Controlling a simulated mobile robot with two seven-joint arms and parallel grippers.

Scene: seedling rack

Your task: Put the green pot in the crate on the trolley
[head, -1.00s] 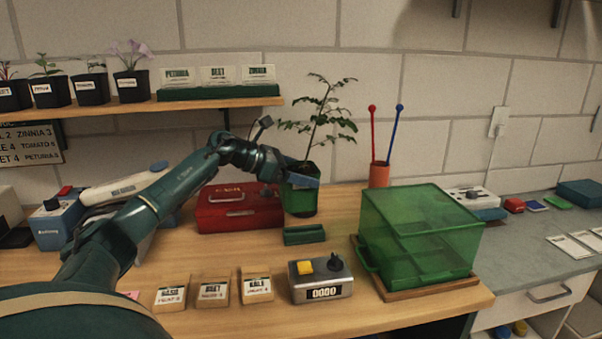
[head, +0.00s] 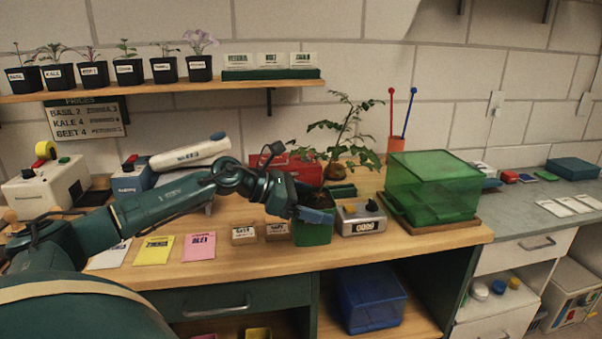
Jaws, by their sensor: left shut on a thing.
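The green pot (head: 312,232) is in my left gripper (head: 316,215), which is shut on it at the rim. My right gripper is out of view. I cannot make out a trolley or a crate on one in this view.
A clear green box (head: 434,178) stands on the bench to the right, beside a counter device (head: 361,217). A red toolbox (head: 285,163) is behind. A blue bin (head: 370,303) sits on the shelf below. Seedlings (head: 125,70) line the wall shelf.

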